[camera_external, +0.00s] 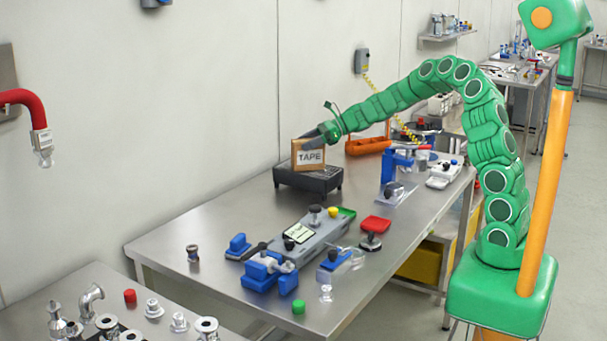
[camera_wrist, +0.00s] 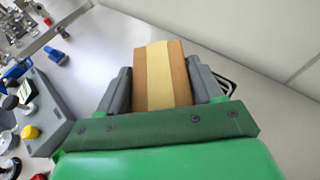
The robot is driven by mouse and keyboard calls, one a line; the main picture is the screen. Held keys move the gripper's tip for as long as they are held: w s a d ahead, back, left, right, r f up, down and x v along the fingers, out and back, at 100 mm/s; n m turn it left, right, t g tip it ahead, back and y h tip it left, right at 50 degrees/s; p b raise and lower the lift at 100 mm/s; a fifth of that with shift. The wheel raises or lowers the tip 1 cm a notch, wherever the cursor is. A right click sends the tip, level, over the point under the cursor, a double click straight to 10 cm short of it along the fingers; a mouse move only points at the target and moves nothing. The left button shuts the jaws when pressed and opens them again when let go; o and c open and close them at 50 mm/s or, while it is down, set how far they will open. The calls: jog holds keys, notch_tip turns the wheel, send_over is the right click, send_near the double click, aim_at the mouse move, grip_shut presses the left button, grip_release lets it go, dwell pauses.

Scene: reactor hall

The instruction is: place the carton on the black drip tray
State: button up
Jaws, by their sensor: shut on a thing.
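The carton (camera_external: 309,155) is a small brown box with a white label reading TAPE. In the wrist view the carton (camera_wrist: 163,75) shows a pale tape strip and sits between two grey fingers. My gripper (camera_external: 316,138) is shut on the carton. The black drip tray (camera_external: 322,182) appears as a low dark block at the back left of the steel table. The carton appears just above or against its top; I cannot tell whether they touch. In the wrist view only a black edge (camera_wrist: 228,84) shows right of the fingers, perhaps part of the tray.
An orange tool carrier (camera_external: 368,146) stands right of the tray. A grey console (camera_external: 312,235) with knobs lies in the table's middle, near a red pad (camera_external: 376,224) and blue clamps (camera_external: 268,271). The wall runs close behind the tray. Bare table lies left of the tray.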

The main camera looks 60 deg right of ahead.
jog(key=shift+f, duration=0.1)
jog(key=o, duration=1.2)
jog(key=shift+o, duration=0.2)
